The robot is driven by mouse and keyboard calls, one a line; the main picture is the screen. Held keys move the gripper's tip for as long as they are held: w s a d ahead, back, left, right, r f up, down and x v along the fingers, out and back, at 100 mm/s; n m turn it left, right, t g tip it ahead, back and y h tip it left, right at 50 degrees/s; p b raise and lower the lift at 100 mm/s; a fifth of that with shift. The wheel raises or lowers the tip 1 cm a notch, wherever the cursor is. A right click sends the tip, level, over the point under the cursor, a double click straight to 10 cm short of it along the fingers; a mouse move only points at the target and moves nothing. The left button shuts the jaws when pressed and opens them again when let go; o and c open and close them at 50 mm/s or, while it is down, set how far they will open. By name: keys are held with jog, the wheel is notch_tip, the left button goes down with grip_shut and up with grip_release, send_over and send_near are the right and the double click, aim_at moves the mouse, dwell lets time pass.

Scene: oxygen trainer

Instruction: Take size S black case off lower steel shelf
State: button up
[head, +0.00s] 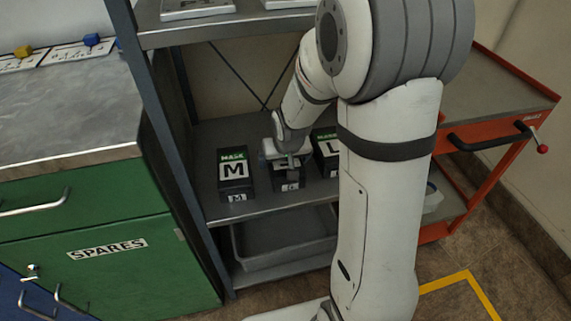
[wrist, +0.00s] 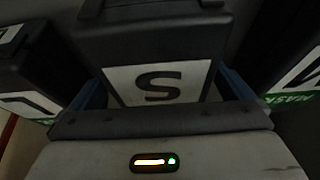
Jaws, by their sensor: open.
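The size S black case (wrist: 158,45) fills the middle of the wrist view, its white label with an upside-down S facing the camera. In the head view the S case (head: 291,182) stands on the lower steel shelf (head: 268,202), largely covered by my gripper (head: 287,158). My gripper also shows in the wrist view (wrist: 164,93); it is open, with one blue finger on each side of the case. I cannot tell whether the fingers touch it.
The M case (head: 235,170) stands to the left of the S case and the L case (head: 327,150) close on its right. A grey bin (head: 285,246) sits below this shelf. The shelf's blue upright (head: 165,130) is at left, a red cart (head: 500,130) at right.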

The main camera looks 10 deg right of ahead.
jog(key=c, duration=1.3)
jog(key=shift+r, duration=0.15)
